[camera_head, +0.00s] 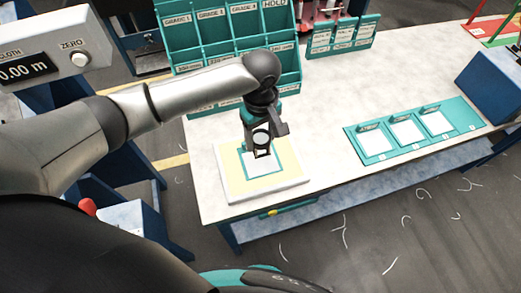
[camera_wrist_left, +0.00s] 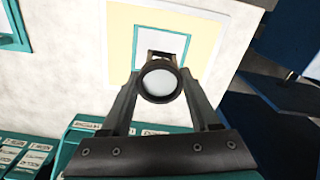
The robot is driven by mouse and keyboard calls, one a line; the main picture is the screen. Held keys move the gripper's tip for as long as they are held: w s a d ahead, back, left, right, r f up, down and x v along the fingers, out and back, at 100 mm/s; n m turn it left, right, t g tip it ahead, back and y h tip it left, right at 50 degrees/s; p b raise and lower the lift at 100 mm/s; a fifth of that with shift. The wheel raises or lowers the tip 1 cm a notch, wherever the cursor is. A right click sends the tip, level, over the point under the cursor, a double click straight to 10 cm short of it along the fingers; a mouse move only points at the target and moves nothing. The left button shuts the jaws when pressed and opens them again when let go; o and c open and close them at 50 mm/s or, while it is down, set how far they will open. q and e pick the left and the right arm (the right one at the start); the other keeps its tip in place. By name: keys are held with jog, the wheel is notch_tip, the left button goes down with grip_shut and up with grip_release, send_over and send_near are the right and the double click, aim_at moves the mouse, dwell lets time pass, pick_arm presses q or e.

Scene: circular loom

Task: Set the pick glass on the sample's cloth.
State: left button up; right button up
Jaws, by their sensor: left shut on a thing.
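The pick glass (camera_head: 261,139) is a small dark folding magnifier with a round pale lens; it also shows in the left wrist view (camera_wrist_left: 158,84). My left gripper (camera_head: 262,146) is shut on it, pointing down. The sample's cloth (camera_head: 254,172) is a white square with a teal border on a cream board (camera_head: 232,182). In the left wrist view the cloth (camera_wrist_left: 160,42) lies beyond the glass, which overlaps its lower edge. In the head view the glass appears over the cloth. I cannot tell whether it touches. My right gripper is not in view.
A teal tray (camera_head: 376,147) with several white squares lies to the right on the pale table (camera_head: 325,110). A teal graded rack (camera_head: 215,55) stands at the back. A blue box (camera_head: 490,80) is at the far right. The table between board and tray is clear.

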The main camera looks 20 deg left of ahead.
aim_at(261, 151)
pick_arm(q)
jog(key=shift+f+b, duration=0.35)
jog(key=shift+f, duration=2.85)
jog(key=shift+f, duration=0.15)
jog(key=o, duration=1.4)
notch_tip(261, 151, up, 12)
jog(key=shift+r+p, duration=0.2)
jog(key=shift+p, duration=0.3)
